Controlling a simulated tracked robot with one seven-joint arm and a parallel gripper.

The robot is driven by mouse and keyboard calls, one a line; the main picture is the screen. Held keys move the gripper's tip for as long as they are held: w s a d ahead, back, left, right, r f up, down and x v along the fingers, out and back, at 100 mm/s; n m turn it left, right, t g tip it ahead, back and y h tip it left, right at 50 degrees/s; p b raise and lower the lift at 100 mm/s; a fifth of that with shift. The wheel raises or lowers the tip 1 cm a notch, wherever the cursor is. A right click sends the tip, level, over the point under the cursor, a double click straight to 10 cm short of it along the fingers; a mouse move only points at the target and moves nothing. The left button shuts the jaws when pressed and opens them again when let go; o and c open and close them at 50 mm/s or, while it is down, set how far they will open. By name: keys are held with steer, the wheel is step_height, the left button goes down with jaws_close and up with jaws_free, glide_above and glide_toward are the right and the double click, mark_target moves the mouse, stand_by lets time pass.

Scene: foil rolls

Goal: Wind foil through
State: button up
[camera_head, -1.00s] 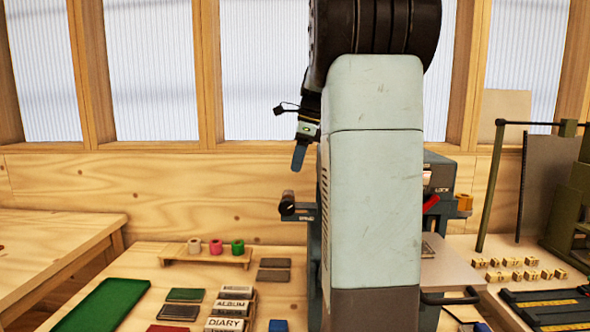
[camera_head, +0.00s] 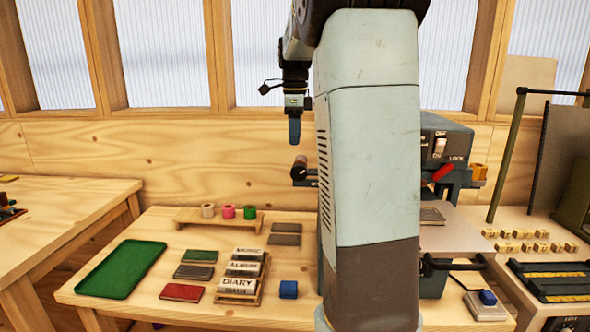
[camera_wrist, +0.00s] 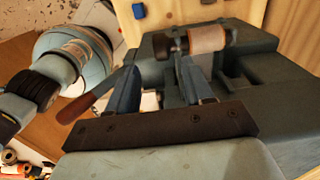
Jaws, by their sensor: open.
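The grey foil press (camera_head: 447,145) stands at the back, largely hidden by my arm in the head view. An orange-gold roll (camera_head: 480,172) sits at its right side, near a red lever (camera_head: 444,172). A dark-ended spindle (camera_head: 299,163) juts from its left side. In the wrist view a copper-coloured roll (camera_wrist: 208,39) lies beside a dark knob (camera_wrist: 168,45) on the press. My gripper (camera_head: 294,132) points down just above the left spindle, apart from it. In the wrist view its fingers (camera_wrist: 158,72) are spread, with nothing between them.
A wooden rack (camera_head: 220,220) holds pale, pink and green rolls. A green tray (camera_head: 121,269), book-like blocks (camera_head: 240,275) and a blue block (camera_head: 288,289) lie on the bench. Brass type pieces (camera_head: 525,234) and a black tray (camera_head: 550,280) lie at right.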

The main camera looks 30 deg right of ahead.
mark_target(295, 166)
step_height(295, 166, down, 11)
steer(key=shift+r, duration=0.15)
steer(key=shift+c, duration=0.2)
steer(key=shift+d, duration=0.1)
jaws_close()
stand_by(0.4)
